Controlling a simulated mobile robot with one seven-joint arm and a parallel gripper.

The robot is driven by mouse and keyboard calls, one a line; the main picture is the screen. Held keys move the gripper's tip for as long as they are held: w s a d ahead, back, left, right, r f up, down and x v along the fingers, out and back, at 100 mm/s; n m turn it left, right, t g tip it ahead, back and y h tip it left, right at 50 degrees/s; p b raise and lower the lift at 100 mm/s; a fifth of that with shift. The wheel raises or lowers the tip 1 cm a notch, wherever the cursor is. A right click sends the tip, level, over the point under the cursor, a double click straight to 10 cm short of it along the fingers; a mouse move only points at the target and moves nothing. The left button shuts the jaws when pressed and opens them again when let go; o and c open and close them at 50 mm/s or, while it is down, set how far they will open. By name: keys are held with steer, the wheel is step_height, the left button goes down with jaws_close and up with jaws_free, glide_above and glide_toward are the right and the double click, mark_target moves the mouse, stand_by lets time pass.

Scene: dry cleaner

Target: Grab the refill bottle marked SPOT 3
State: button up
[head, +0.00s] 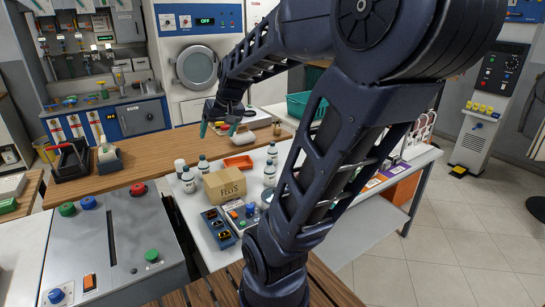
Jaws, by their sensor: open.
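Several white bottles with dark caps stand upright on a white table (300,240). On the left of a cardboard box stand a bottle (188,184), another (203,167) and one partly seen behind (180,168). On the box's right stand bottles (270,174), (272,153) and (267,198). Their labels are too small to read, so I cannot tell which is SPOT 3. My gripper (218,130) is open and empty, its teal fingertips pointing down, above and beyond the bottles, over the wooden counter in the picture.
The cardboard box (225,185) stands among the bottles. An orange tray (238,162) lies behind it; blue-black switch boxes (218,228) lie in front. A black caddy (72,160) is on the wooden counter (140,165). My arm hides much of the table's right part.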

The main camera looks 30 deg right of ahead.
steer(key=w+d+f+m, duration=0.25)
steer(key=w+d, duration=0.35)
steer(key=w, duration=0.6)
steer(key=m+h, duration=0.4)
steer(key=h, duration=0.2)
glide_toward(272, 148)
step_height(272, 148, down, 2)
steer(key=d, duration=0.1)
steer(key=shift+t, duration=0.3)
steer(key=x, duration=0.5)
steer(key=shift+w+d+f, duration=0.1)
steer(key=shift+w+f, duration=0.05)
steer(key=shift+w, duration=0.35)
steer(key=shift+x, duration=2.55)
steer(key=shift+s+f, duration=0.1)
steer(key=shift+s, duration=0.05)
steer(key=c, duration=1.2)
